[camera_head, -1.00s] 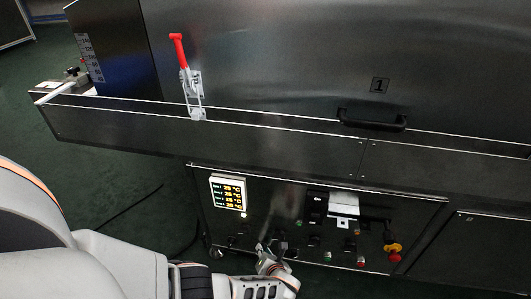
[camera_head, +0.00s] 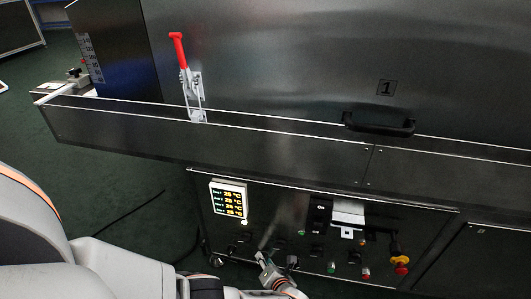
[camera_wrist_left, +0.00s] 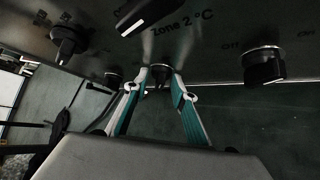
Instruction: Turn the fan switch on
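The dark control panel (camera_head: 287,225) under the machine's long ledge carries rows of black knobs and switches. My left gripper (camera_head: 264,254) is at the panel's lower left part. In the left wrist view its two teal-padded fingers (camera_wrist_left: 160,84) stand apart, with a small dark knob (camera_wrist_left: 160,74) showing between the tips. I cannot tell whether they touch it. A rotary switch (camera_wrist_left: 263,67) with Off and On marks is to the right, and another rotary switch (camera_wrist_left: 68,42) is to the left. No fan label is readable, so I cannot tell which is the fan switch. My right gripper is not in view.
A lit temperature display (camera_head: 229,200) is above left of the gripper. A red and yellow emergency button (camera_head: 400,264) is at the panel's right. The metal ledge (camera_head: 200,137) juts out above the panel. A red-handled clamp (camera_head: 186,70) stands on it. Green floor is free at left.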

